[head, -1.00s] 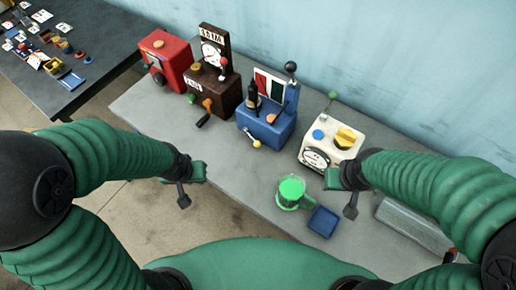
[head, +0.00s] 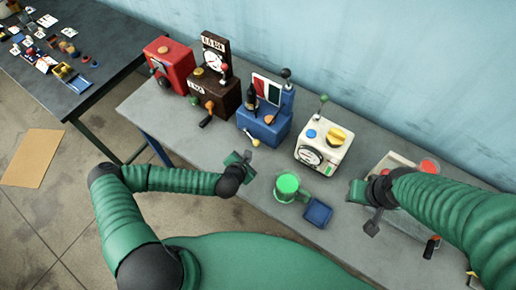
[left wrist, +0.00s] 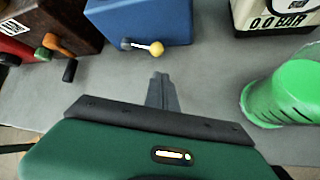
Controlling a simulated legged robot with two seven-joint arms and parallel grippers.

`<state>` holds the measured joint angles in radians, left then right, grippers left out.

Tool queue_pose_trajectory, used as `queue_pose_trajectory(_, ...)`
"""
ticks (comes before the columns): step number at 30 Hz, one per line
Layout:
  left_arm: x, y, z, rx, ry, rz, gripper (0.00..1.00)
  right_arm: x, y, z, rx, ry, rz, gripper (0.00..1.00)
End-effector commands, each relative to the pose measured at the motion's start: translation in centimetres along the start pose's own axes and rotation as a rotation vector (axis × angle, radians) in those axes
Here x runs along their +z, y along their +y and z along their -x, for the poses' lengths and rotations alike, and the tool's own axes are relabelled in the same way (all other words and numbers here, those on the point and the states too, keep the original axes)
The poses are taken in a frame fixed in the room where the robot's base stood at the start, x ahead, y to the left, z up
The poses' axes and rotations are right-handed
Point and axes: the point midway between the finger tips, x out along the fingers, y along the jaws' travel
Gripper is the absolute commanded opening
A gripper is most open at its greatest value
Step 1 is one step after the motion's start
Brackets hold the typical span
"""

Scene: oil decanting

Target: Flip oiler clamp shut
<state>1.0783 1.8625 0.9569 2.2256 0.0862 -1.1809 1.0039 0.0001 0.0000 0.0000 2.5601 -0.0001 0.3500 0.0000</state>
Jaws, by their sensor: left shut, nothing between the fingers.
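The blue machine (head: 268,126) stands on the bench with a dark bottle (head: 252,97) and a black-knobbed lever (head: 287,76) on top. A small lever with a yellow ball (head: 256,142) sticks out low at its front; the left wrist view also shows the ball (left wrist: 157,47). I cannot tell which part is the clamp. My left gripper (head: 246,157) is shut and empty, in front of the blue machine; its fingers (left wrist: 162,82) point toward the yellow ball, apart from it in the picture. My right gripper (head: 361,208) is right of the blue dish; its fingers are unclear.
A red machine (head: 168,68), a brown machine (head: 213,98) and a white machine (head: 318,155) stand along the bench. A green cup (head: 287,188) and a blue dish (head: 318,212) are near the front edge. A pale tray (head: 388,162) is at right.

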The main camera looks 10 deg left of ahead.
Motion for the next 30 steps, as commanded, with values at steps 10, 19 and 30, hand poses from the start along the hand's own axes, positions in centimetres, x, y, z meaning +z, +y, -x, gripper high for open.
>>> queue_pose_trajectory(10, -0.4, 1.0, -0.2, 0.038, 0.028, 0.111, 0.00, -0.1, 0.0, 0.2, 0.000, 0.000, 0.000, 0.36)
queue_pose_trajectory(19, -0.3, 1.0, -2.2, 0.036, 0.028, 0.109, 0.00, -0.1, 0.0, 0.6, 0.000, 0.000, 0.000, 0.36)
queue_pose_trajectory(30, -0.5, 1.3, -9.0, 0.037, 0.027, 0.107, 0.00, -0.3, 0.0, 1.4, 0.000, 0.000, 0.000, 0.36)
